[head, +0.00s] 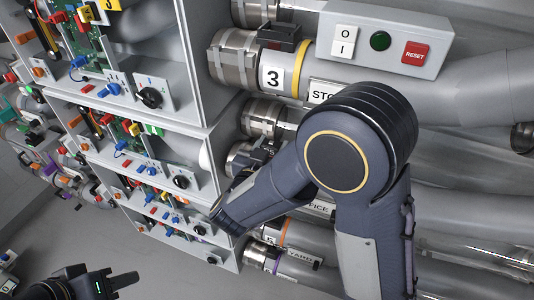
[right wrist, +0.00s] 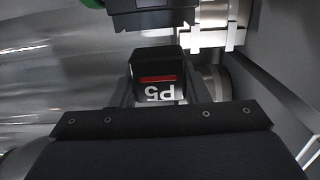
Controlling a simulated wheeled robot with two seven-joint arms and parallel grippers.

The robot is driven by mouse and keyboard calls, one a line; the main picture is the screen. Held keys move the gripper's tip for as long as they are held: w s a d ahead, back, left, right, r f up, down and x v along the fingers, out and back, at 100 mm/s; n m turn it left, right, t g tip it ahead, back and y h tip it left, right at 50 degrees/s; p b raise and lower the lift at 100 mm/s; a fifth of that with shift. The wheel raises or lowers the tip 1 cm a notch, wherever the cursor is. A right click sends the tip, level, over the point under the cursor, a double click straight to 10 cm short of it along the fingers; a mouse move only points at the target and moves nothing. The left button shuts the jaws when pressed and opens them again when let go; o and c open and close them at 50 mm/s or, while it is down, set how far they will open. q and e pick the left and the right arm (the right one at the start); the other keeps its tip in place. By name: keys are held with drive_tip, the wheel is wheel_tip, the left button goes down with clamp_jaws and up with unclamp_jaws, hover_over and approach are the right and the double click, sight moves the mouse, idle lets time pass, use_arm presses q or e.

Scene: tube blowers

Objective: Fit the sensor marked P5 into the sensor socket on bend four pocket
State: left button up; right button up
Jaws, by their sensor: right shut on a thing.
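The dark sensor marked P5 (right wrist: 159,85) shows in the right wrist view, with a red stripe and its lettering upside down. My right gripper (right wrist: 164,94) is shut on it, one finger on each side. A dark block (right wrist: 153,14) lies just beyond the sensor; I cannot tell whether they touch. In the head view my right forearm reaches toward the lower pipes and hides the label of the fourth one; the right gripper and sensor cannot be made out there. My left gripper (head: 108,284) is at the bottom left, away from the pipes; its jaw opening is unclear.
A pipe labelled 3 (head: 272,78) carries a dark fitting (head: 280,38) and metal clamps. A control box (head: 385,40) with a RESET button sits above. Grey cabinets (head: 187,60) with boards stand at left. A metal clamp (right wrist: 210,38) is beside the dark block. Floor shows at lower left.

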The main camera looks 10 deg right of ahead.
drive_tip(key=x, duration=0.3)
drive_tip(key=shift+w+d+r, duration=0.1)
drive_tip(key=shift+w+d, duration=0.1)
drive_tip(key=shift+f+b, duration=1)
drive_tip(key=shift+f, duration=0.3)
drive_tip(key=shift+f, duration=0.3)
drive_tip(key=o, duration=1.1)
drive_tip(key=shift+a, duration=0.1)
drive_tip(key=b+v, duration=0.1)
drive_tip(key=v, duration=0.7)
drive_tip(key=shift+b, duration=0.4)
